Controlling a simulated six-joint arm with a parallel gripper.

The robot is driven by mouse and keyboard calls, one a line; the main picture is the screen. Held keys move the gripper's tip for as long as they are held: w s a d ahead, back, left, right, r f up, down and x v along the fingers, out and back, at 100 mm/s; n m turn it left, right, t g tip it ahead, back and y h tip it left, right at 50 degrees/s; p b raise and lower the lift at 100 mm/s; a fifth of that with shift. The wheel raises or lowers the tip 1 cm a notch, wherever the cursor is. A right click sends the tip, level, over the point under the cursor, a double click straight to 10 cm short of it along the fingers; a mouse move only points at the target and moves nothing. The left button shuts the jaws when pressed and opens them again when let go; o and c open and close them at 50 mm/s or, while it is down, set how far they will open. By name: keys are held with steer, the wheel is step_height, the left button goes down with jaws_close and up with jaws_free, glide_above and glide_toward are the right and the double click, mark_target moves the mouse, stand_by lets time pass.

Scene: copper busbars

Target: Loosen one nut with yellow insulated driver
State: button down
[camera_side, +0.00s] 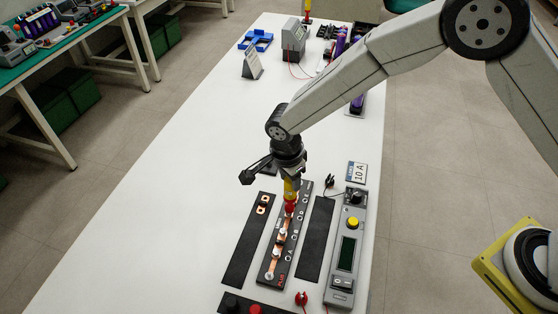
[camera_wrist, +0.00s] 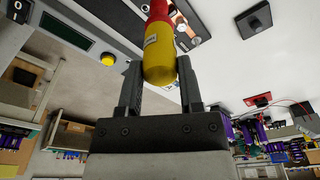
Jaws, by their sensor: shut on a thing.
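My gripper (camera_wrist: 158,85) is shut on the yellow insulated driver (camera_wrist: 160,55), which has a yellow handle and a red section beyond it. In the side view the driver (camera_side: 290,188) points down, with its red lower part over the far end of the busbar board (camera_side: 274,255). The board is black and carries copper busbars (camera_side: 280,243) with several nuts or studs along it. The driver's tip is hidden by its red part, so I cannot tell whether it sits on a nut. In the wrist view part of the copper (camera_wrist: 183,18) shows beside the driver.
Black strips (camera_side: 249,240) lie on both sides of the board, the left one with small copper pieces. A grey meter unit (camera_side: 346,255) with a yellow button stands right. A red clip (camera_side: 301,298) lies in front. The white table (camera_side: 180,180) is clear at left.

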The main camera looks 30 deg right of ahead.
steer(key=m, duration=0.4)
steer(key=shift+w+m+g, duration=0.1)
steer(key=shift+m+g, duration=0.2)
steer(key=shift+m, duration=0.1)
steer(key=m, duration=0.4)
steer(key=shift+f, duration=0.15)
steer(key=shift+f, duration=0.85)
stand_by(0.6)
steer(key=n, duration=0.6)
steer(key=shift+n, duration=0.4)
steer(key=n+t, duration=0.1)
steer(key=n, duration=0.4)
steer(key=shift+r+n, duration=0.1)
steer(key=shift+n, duration=0.3)
